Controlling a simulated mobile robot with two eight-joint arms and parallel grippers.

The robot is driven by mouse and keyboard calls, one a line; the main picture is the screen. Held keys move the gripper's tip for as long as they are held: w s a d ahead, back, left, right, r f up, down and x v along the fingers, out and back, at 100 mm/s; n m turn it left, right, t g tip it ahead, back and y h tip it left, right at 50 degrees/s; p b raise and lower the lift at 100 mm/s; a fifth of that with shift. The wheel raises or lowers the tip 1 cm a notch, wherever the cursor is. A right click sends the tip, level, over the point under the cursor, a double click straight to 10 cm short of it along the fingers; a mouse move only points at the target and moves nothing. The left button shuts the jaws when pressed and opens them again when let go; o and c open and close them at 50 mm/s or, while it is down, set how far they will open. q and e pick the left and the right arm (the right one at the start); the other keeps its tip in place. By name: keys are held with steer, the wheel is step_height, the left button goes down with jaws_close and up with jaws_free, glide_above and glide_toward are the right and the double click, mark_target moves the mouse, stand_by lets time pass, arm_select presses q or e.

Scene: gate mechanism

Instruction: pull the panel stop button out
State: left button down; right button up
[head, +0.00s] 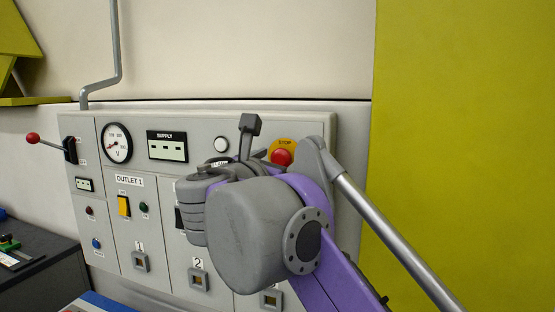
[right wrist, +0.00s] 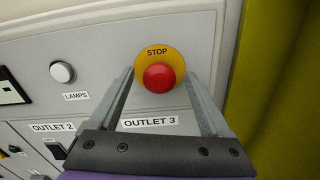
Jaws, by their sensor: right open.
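The stop button is a red round knob on a yellow disc marked STOP, on the upper right of the grey panel. It shows in the head view (head: 282,157) and close up in the right wrist view (right wrist: 159,77). My right gripper (right wrist: 160,80) is open. Its two fingers reach toward the panel, one on each side of the button, with gaps between them and the red knob. I cannot tell how far the fingertips are from the panel face. In the head view my right arm hides the fingers. My left gripper is not in view.
The grey panel (head: 110,225) carries a gauge (head: 117,143), a red-knobbed lever (head: 33,138), a supply display (head: 167,146) and a white lamps button (right wrist: 62,72). A yellow-green surface (head: 460,130) stands to the right. A dark table (head: 40,275) is at the lower left.

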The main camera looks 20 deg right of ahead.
jaws_close()
stand_by(0.4)
